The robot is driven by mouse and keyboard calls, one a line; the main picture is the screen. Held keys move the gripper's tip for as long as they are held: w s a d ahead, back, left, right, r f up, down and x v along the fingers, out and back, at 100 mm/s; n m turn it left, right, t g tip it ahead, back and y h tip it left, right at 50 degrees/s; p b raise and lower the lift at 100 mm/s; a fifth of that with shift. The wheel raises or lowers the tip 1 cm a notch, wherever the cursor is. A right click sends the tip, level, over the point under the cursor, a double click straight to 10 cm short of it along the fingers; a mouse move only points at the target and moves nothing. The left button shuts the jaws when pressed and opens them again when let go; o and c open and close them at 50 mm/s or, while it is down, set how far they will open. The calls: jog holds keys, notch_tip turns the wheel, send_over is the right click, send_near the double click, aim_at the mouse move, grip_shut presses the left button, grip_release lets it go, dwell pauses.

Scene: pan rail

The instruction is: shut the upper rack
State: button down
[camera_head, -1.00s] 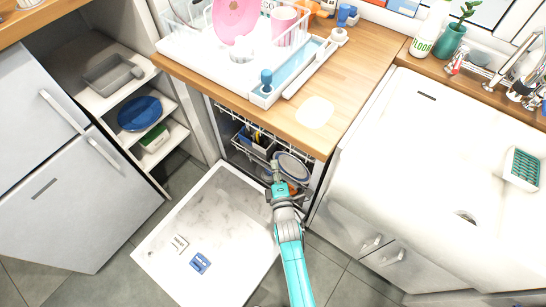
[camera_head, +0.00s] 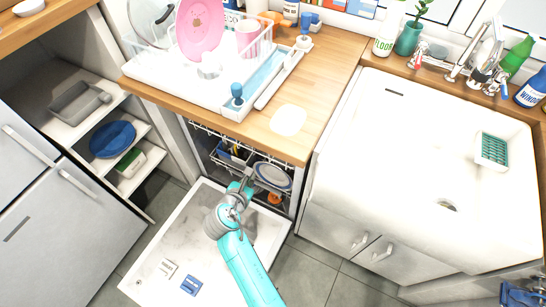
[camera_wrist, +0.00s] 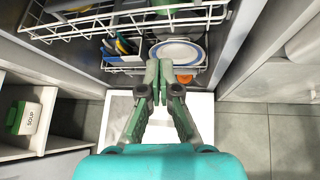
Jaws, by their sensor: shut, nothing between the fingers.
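The upper rack (camera_wrist: 130,20) is a white wire rack near the top of the dishwasher opening. In the wrist view it spans the top of the picture, and its front edge seems to stand out a little. In the head view its wire edge (camera_head: 225,136) shows just under the counter. My gripper (camera_head: 246,180) is shut and empty, in front of the opening. In the wrist view its fingertips (camera_wrist: 166,66) lie below the rack's front edge in the picture; I cannot tell whether they touch anything. The dishwasher door (camera_head: 205,240) hangs open, flat and low.
Below the upper rack, a lower rack holds a plate (camera_wrist: 178,51) and a cutlery basket (camera_wrist: 122,47). The wooden counter (camera_head: 290,140) overhangs the opening. Open shelves (camera_head: 130,130) stand at left, the sink cabinet (camera_head: 350,235) at right.

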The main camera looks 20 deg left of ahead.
jog(key=w+d+f+h, duration=0.1)
jog(key=w+d+h, duration=0.1)
jog(key=w, duration=0.9)
jog(key=shift+w+d+f+t+h, duration=0.3)
jog(key=shift+w+d+f, duration=0.1)
jog(key=shift+d, duration=0.2)
jog(key=w, duration=0.4)
jog(key=shift+d, duration=0.2)
